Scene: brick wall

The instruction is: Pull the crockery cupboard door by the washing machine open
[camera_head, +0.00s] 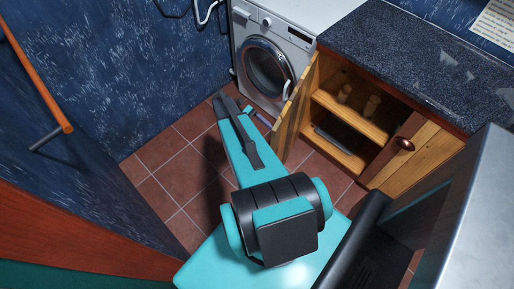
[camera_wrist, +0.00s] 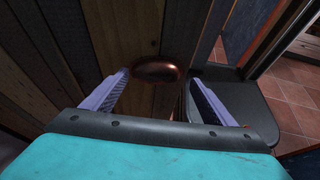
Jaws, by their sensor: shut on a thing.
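The wooden cupboard door (camera_head: 296,108) by the washing machine (camera_head: 270,58) stands swung well out from the cupboard (camera_head: 352,128). Its opening shows shelves inside. My gripper (camera_head: 259,118) is at the door's outer face, low beside the washing machine, mostly hidden by my arm. In the wrist view, my gripper (camera_wrist: 158,80) has its two purple fingers on either side of the door's copper-coloured knob (camera_wrist: 158,69), shut on it. The door face (camera_wrist: 125,35) fills the area behind the knob. Exact finger contact is hard to see.
A second cupboard door (camera_head: 415,157) with a copper knob is shut at the right. A dark speckled worktop (camera_head: 400,55) lies above. Wooden items (camera_head: 371,106) stand on the shelf. Tiled floor (camera_head: 175,170) is clear at left, by the blue wall with a wooden rail (camera_head: 40,80).

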